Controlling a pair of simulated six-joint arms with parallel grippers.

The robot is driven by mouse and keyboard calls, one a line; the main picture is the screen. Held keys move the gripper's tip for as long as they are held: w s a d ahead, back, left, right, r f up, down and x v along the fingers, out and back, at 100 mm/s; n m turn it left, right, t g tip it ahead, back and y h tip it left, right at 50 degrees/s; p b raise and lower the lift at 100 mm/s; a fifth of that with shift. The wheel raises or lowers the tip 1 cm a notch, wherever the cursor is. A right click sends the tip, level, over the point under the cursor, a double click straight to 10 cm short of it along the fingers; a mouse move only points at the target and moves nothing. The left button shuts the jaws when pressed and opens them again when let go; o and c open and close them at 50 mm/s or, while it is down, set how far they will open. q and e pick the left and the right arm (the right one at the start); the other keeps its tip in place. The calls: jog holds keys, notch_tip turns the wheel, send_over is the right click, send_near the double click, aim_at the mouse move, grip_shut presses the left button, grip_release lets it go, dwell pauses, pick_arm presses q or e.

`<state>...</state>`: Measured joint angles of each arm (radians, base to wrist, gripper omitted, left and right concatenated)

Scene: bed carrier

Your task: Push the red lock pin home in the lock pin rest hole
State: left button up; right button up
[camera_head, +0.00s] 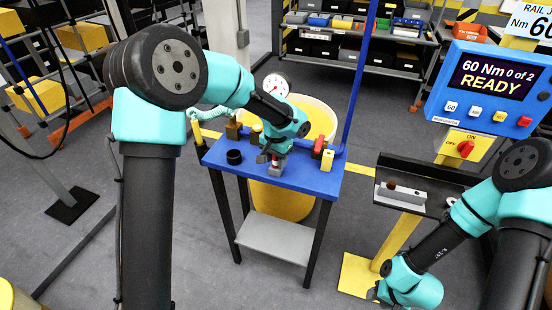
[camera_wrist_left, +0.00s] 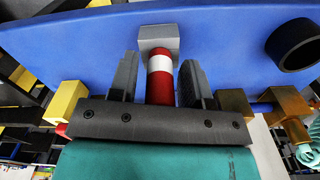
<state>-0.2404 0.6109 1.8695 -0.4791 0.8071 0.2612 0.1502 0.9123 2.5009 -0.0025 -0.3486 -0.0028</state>
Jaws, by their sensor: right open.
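The red lock pin (camera_wrist_left: 160,83), with a white band, is between the fingers of my left gripper (camera_wrist_left: 158,80) in the left wrist view. Clear gaps show on both sides of the pin, so the gripper is open around it. The pin's far end meets a grey block (camera_wrist_left: 158,37) on the blue table; the hole is hidden, and I cannot tell how deep the pin sits. In the head view my left gripper (camera_head: 271,160) points down low over the table. My right gripper (camera_head: 373,292) is low at the bottom, away from the table; its fingers barely show.
The blue table (camera_head: 310,182) also holds a black ring (camera_head: 234,157), brass pieces (camera_head: 234,131), a red block (camera_head: 319,146) and a yellow block (camera_head: 327,161). A blue post rises at its right. A grey stand (camera_head: 405,193) is further right.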

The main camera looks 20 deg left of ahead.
pick_arm(q)
jog(key=shift+o, duration=0.8)
jog(key=shift+r, duration=0.15)
notch_tip(320, 180, up, 17)
